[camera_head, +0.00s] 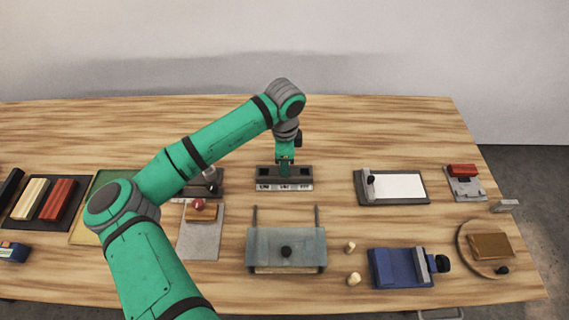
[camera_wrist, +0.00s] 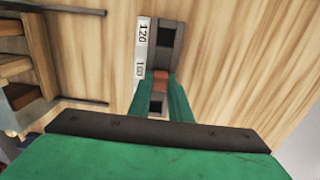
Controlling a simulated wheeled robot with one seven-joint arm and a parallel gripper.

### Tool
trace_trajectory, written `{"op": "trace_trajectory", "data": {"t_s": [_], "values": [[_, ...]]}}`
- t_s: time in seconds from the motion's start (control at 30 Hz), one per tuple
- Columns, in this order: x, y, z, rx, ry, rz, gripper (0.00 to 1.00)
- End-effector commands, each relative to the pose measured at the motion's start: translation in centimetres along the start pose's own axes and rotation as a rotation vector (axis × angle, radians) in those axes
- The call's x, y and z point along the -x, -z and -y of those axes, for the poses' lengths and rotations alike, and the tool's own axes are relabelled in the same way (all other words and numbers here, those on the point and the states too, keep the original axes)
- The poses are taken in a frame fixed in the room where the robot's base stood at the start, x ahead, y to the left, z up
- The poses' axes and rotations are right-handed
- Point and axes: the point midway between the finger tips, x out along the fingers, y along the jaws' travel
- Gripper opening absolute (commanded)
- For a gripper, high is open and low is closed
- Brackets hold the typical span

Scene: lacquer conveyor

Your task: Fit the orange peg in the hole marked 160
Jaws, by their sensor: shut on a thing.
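The dark block with holes (camera_head: 262,172) stands near the middle of the table, with a pale label strip (camera_head: 285,187) along its front. In the wrist view the block (camera_wrist: 179,39) shows a label reading 120 and a second label (camera_wrist: 139,69), partly unclear, that looks like 160. My gripper (camera_head: 285,170) points down over the block's middle. In the wrist view its green fingers (camera_wrist: 160,84) are shut on the orange peg (camera_wrist: 160,77), beside the second label. The peg is at the middle of the block; I cannot tell how deep it sits. Dark openings show on either side of it.
A grey-blue fixture with two rods (camera_head: 286,240) stands in front of the block, with small wooden knobs (camera_head: 353,278) to its right. A blue vice (camera_head: 386,270) and a board with a white sheet (camera_head: 398,187) lie right. Table behind the block is clear.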

Motion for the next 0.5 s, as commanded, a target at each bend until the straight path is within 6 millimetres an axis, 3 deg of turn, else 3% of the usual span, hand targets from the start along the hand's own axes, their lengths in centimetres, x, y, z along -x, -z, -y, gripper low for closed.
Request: {"op": "trace_trajectory", "data": {"t_s": [0.33, 0.37, 0.4, 0.43, 0.5], "values": [[-0.30, 0.02, -0.01, 0.001, 0.000, -0.001, 0.00], [-0.33, 0.01, -0.01, 0.001, 0.000, -0.001, 0.20], [-0.30, 0.00, 0.00, 0.001, 0.000, -0.001, 0.29], [-0.29, 0.00, 0.00, 0.001, 0.000, -0.001, 0.36], [-0.29, -0.01, 0.00, 0.001, 0.000, 0.000, 0.36]]}}
